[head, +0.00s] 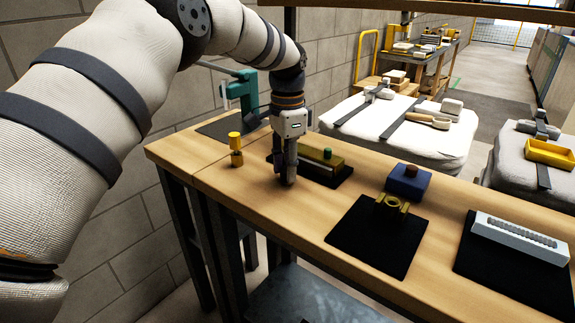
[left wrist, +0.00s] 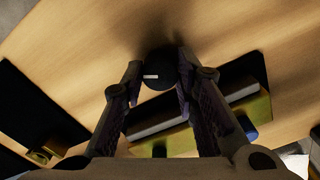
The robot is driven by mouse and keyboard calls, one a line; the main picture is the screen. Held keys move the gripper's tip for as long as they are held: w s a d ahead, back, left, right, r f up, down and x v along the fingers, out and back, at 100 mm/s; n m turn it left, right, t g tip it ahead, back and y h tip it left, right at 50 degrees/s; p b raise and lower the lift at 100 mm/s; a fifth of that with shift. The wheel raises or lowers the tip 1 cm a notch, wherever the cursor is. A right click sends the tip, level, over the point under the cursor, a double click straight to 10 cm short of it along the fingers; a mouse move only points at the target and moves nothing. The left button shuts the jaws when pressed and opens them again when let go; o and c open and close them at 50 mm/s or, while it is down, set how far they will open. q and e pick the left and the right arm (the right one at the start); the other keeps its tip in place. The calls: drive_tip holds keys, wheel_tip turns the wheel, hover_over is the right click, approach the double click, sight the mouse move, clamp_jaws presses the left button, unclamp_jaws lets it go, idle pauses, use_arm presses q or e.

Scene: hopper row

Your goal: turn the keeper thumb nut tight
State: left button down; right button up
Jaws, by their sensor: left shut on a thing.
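A dark round knob (left wrist: 160,75) with a short white mark, which looks like the keeper thumb nut, sits between the fingertips of my left gripper (left wrist: 157,66) in the left wrist view. The fingers are shut on it from both sides. In the head view my left gripper (head: 287,182) points down at the near left end of an olive block (head: 335,161) and hides the knob. A grey bar (left wrist: 160,122) runs along the block, which has a small green knob (head: 327,153) on top. My right gripper is not in view.
A yellow knobbed post (head: 236,158) stands left of my gripper, and a teal fixture (head: 240,92) behind it. To the right are a blue block (head: 408,185), a brass bracket (head: 391,204) on a black mat (head: 375,240), and a white slotted tray (head: 520,238).

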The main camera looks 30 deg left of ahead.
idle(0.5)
use_arm(q)
drive_tip(key=c, duration=1.2)
unclamp_jaws()
drive_tip(key=shift+c, duration=0.2)
wheel_tip(320, 180, up, 12)
